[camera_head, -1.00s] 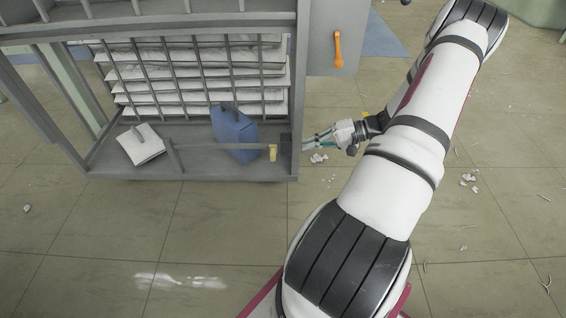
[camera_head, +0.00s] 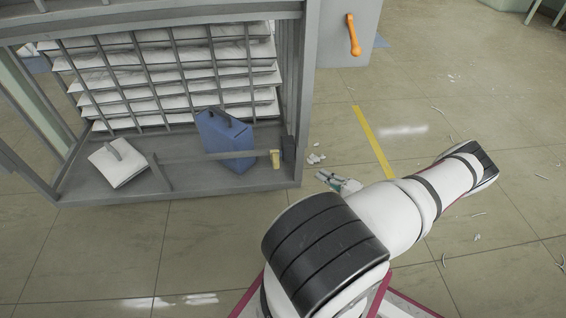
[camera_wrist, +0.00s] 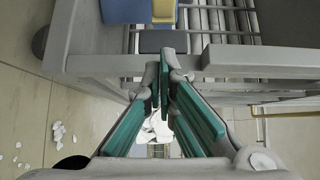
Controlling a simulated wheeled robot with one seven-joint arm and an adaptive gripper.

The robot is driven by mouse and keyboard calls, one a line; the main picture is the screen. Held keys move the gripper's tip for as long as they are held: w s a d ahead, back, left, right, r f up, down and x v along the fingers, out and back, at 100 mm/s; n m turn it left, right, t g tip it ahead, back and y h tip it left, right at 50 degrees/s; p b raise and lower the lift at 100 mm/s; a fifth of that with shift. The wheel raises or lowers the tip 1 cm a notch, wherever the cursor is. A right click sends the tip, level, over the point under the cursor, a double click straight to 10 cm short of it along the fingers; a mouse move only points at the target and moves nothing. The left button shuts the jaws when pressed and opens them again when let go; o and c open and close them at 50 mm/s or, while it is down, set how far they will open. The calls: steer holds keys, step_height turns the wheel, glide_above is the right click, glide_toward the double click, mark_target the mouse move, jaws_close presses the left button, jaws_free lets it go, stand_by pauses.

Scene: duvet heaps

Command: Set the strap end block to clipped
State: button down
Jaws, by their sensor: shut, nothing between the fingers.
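The strap end block (camera_head: 276,159) is a small tan-yellow block at the right end of a grey strap (camera_head: 215,156) across the front of the cart's lower shelf. It stands close to a dark block (camera_head: 288,150) on the right post; I cannot tell whether they touch. In the wrist view the yellow block (camera_wrist: 163,10) shows at the top, beyond the dark block (camera_wrist: 163,41). My gripper (camera_head: 322,176) is outside the cart, right of and below the block, apart from it. In the wrist view its teal-padded fingers (camera_wrist: 163,62) are shut and empty.
A blue case (camera_head: 226,140) stands behind the strap, and a white pad with a grey handle (camera_head: 118,162) lies at left. Folded white bedding (camera_head: 170,75) fills the barred cart. An orange handle (camera_head: 353,34) is on the grey panel. Open floor lies right, with white scraps.

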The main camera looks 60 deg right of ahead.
mark_target(275, 160)
steer(key=w+a+b, duration=0.1)
steer(key=w+b, duration=0.2)
steer(key=w, duration=1)
steer(key=shift+a, duration=0.4)
